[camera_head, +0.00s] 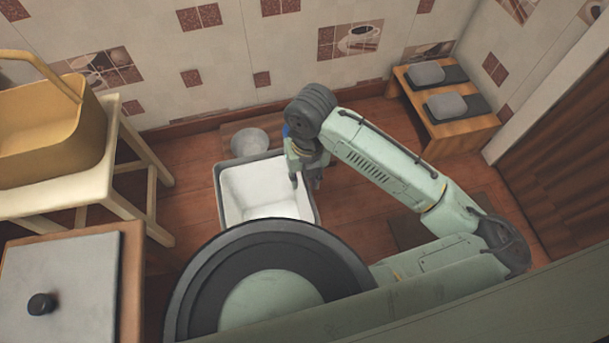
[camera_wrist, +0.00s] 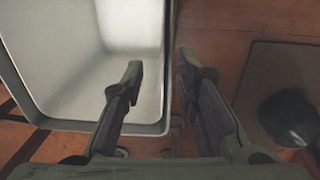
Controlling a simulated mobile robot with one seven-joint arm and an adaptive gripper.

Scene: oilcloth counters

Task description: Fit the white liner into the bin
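The bin (camera_head: 216,185) stands on the wooden floor in front of my body, with a grey rim and outer wall. The white liner (camera_head: 262,190) lines its inside, and its pale inner walls and floor also show in the wrist view (camera_wrist: 70,80). I cannot tell how deep the liner sits or whether it is flush with the rim. My gripper (camera_head: 307,182) is at the bin's right side. In the wrist view my gripper (camera_wrist: 158,65) is open, with the left finger over the inside and the right finger outside the right wall. Contact with the wall cannot be told.
A cream table (camera_head: 110,195) with a yellow basket (camera_head: 45,130) stands left. A low wooden bench (camera_head: 465,130) with grey items is at the back right. A dark mat (camera_head: 410,230) lies right of the bin.

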